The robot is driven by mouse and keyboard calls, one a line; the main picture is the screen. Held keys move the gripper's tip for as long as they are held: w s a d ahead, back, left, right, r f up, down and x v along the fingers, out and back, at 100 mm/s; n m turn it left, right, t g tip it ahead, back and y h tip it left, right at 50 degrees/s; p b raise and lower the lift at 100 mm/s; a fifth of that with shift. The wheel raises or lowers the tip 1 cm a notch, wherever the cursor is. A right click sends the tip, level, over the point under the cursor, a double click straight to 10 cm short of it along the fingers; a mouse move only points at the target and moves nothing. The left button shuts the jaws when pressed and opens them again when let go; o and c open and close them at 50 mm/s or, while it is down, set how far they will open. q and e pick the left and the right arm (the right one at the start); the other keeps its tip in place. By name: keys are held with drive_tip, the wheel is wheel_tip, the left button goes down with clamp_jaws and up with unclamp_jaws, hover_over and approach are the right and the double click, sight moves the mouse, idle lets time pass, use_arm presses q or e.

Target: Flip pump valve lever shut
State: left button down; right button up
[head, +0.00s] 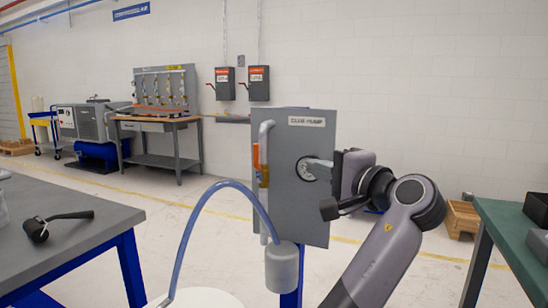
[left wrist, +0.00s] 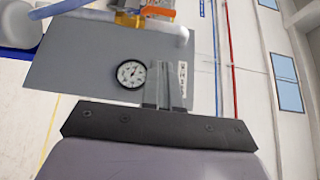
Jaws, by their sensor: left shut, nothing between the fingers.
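The pump panel (head: 318,222) is a grey upright board in the middle of the head view, with a label at its top. The orange valve lever (head: 256,157) is on a grey pipe at the panel's left edge, roughly upright along the pipe. In the left wrist view the lever (left wrist: 158,11) is at the top, by a brass valve body (left wrist: 129,19). My left gripper (head: 314,163) is in front of the panel near the round gauge (head: 303,172), right of the lever and apart from it. Its fingers (left wrist: 165,68) are shut and empty. My right gripper is out of view.
A blue hose (head: 207,197) arches from a grey canister (head: 281,268) below the panel to a white drum (head: 200,299). A grey table (head: 80,215) with a black tool (head: 42,226) is at left. A green-topped table (head: 513,235) is at right.

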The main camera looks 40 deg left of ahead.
use_arm(q)
drive_tip(key=shift+a, duration=0.1)
approach(256, 156)
drive_tip(key=w+a, duration=0.2)
drive_tip(key=w, duration=0.3)
drive_tip(key=a, duration=0.1)
drive_tip(key=s+a, duration=0.1)
drive_tip(key=a+p, duration=0.1)
drive_tip(key=a, duration=0.1)
drive_tip(key=shift+s+r, duration=0.25)
drive_tip(key=shift+s, duration=0.1)
